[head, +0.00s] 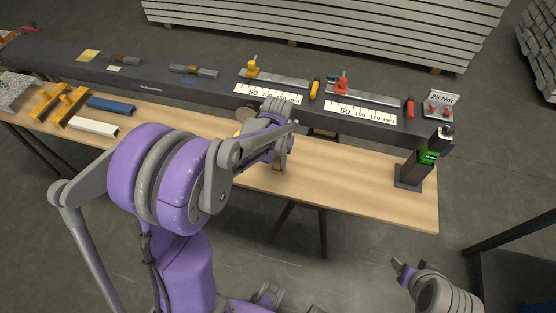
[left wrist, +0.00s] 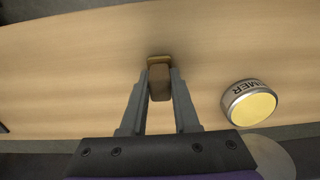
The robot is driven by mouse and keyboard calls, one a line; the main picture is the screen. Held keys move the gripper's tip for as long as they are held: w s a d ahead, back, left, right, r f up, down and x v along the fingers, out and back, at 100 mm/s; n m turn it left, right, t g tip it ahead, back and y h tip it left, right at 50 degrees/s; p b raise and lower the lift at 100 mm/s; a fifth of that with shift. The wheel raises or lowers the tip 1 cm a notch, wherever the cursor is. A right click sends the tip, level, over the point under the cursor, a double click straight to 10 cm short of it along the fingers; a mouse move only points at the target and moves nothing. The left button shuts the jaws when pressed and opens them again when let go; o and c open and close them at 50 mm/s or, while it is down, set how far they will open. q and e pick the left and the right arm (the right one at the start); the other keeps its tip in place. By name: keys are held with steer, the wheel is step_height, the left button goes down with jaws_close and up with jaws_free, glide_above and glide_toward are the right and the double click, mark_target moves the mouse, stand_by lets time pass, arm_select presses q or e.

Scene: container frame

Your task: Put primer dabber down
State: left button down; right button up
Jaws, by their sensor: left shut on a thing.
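The primer dabber is a small brown block with a yellowish pad edge (left wrist: 159,82). In the left wrist view it sits between the fingertips of my left gripper (left wrist: 159,88), which is shut on it. Wood tabletop lies behind it; I cannot tell whether it touches the wood. In the head view my left gripper (head: 277,165) is over the middle of the wooden table (head: 350,185), and my arm hides most of it. A round primer tin (left wrist: 249,103) with a pale yellow top stands right of the dabber in the left wrist view. My right gripper (head: 404,271) appears open and empty, off the table at lower right.
A black stand with a green display (head: 427,156) is at the right end. Yellow brackets (head: 60,103) and bars lie left. Wood right of my left gripper is clear.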

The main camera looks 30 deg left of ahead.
arm_select(q)
steer(key=shift+f, duration=0.2)
steer(key=c, duration=0.7)
jaws_free()
steer(key=shift+r, duration=0.1)
steer(key=shift+o, duration=0.2)
steer(key=shift+r, duration=0.45)
step_height(320, 180, up, 10)
steer(key=r+p, duration=0.1)
steer(key=s+d+f+m+t, duration=0.1)
steer(key=s+d+t, duration=0.4)
steer(key=s, duration=1)
steer(key=shift+d+m, duration=0.8)
steer(key=shift+d, duration=0.1)
steer(key=shift+f, duration=0.1)
